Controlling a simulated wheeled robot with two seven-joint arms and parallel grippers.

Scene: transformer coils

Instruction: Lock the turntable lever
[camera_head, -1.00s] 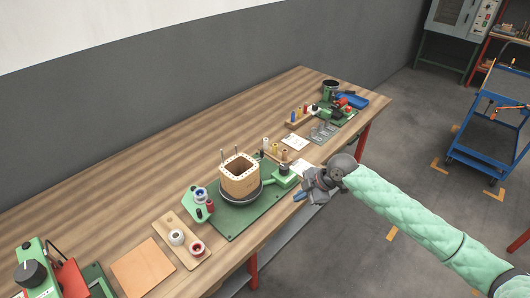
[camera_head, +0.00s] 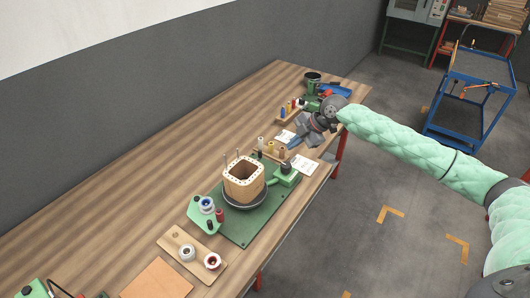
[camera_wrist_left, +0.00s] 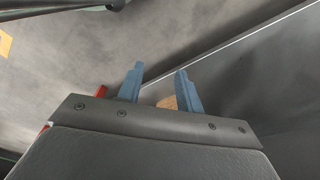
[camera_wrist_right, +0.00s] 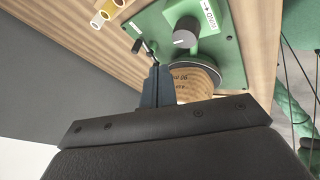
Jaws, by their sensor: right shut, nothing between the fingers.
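The turntable (camera_head: 258,204) is a dark round disc on a green base plate (camera_head: 243,240), with a wooden coil form (camera_head: 243,180) on it. Beside it on the plate is a green block with a dark knob (camera_head: 287,168). The right wrist view shows this knob (camera_wrist_right: 186,32) and a white label (camera_wrist_right: 209,17) by it. I cannot make out the lever's position. My right gripper (camera_head: 294,142) is shut and empty, beyond the block in the head view. Its fingertips (camera_wrist_right: 157,70) show in front of the plate's edge. My left gripper (camera_wrist_left: 158,80) is open and empty, seen only in its wrist view.
A blue cart (camera_head: 455,125) stands off right.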

